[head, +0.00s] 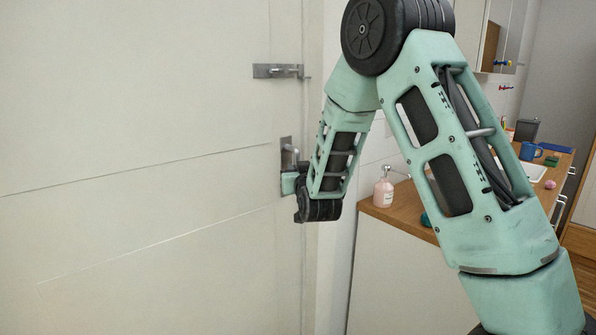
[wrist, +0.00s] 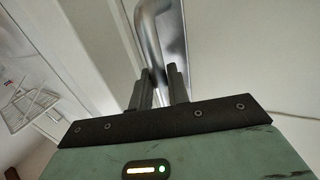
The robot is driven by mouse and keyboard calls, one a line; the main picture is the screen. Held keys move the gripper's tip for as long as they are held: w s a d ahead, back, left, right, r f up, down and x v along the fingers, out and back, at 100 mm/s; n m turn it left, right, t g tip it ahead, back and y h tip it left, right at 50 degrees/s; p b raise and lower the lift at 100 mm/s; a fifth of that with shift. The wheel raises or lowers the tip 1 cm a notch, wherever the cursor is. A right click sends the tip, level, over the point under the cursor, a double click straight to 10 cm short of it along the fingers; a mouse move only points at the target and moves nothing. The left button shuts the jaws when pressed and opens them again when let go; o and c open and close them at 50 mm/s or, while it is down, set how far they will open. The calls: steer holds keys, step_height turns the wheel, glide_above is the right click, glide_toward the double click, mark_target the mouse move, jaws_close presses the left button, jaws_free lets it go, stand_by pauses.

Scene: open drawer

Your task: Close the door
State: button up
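The door (head: 150,130) is a large pale panelled leaf filling the left of the head view. Its free edge is near the jamb; I cannot tell whether a gap remains. A metal door handle (head: 289,146) on a dark plate sits near that edge. In the wrist view the curved handle (wrist: 150,28) runs down between my two dark fingers. My gripper (wrist: 159,88) is closed in around the handle's end, with little room on either side. In the head view my wrist partly hides the handle and the fingers.
A metal slide bolt (head: 278,71) is on the door above the handle. To the right, a wooden counter (head: 402,208) carries a pink soap bottle (head: 383,189), a blue mug (head: 530,151) and small items. My arm spans the space in front of the counter.

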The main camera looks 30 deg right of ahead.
steer(key=shift+o, duration=1.3)
steer(key=shift+s+d, duration=0.1)
steer(key=shift+s, duration=0.15)
steer(key=b+v, duration=1.6)
steer(key=v, duration=0.1)
steer(key=shift+s, duration=0.15)
